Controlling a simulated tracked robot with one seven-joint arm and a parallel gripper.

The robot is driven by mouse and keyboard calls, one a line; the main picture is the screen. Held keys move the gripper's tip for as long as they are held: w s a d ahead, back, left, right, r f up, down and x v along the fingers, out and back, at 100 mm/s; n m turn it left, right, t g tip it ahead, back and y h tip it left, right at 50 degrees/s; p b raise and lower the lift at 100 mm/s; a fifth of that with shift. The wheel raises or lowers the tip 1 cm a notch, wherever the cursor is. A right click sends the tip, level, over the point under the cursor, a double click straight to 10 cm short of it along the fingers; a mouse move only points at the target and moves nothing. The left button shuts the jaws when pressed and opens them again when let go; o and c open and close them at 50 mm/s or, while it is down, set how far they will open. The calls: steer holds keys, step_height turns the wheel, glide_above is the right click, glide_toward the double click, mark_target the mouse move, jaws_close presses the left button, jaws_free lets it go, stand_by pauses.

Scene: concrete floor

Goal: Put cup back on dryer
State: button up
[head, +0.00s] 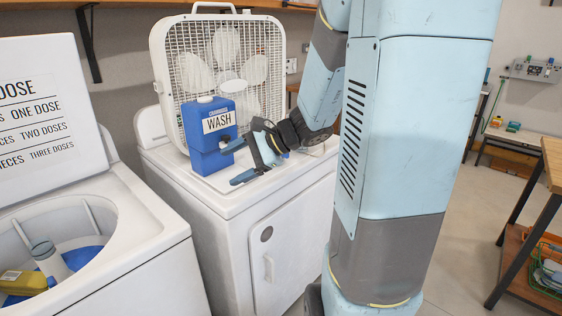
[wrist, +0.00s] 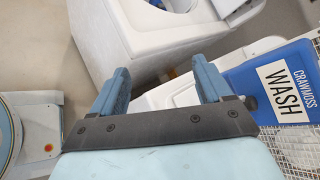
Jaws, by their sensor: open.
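The dryer (head: 225,190) is the white machine in the middle of the head view. A blue jug labelled WASH (head: 205,160) stands on its top, in front of the fan; it also shows at the right of the wrist view (wrist: 238,78). My gripper (head: 236,162) is open just in front of and right of the jug, above the dryer top. In the wrist view, its two blue fingers (wrist: 160,72) are apart with nothing held between them. I cannot clearly make out a cup. A pale greenish container (head: 47,258), which may be a bottle or cup, is in the washer.
The open washer (head: 140,235) stands left of the dryer, with a yellow bottle (head: 22,282) and blue items inside. A white box fan (head: 175,70) stands at the back of the dryer top. The dryer's front top edge is clear. A wooden table (head: 553,160) stands at right.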

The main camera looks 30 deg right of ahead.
steer(key=s+a+r+n+g+h, duration=0.25)
steer(key=s+n+h, duration=0.25)
steer(key=s+n, duration=0.45)
steer(key=s+d+r+n+t+h, duration=0.2)
steer(key=s+d+r+n+h, duration=0.3)
steer(key=s+d, duration=0.1)
steer(key=shift+s+r, duration=0.15)
steer(key=shift+s, duration=0.65)
steer(key=shift+c, duration=0.3)
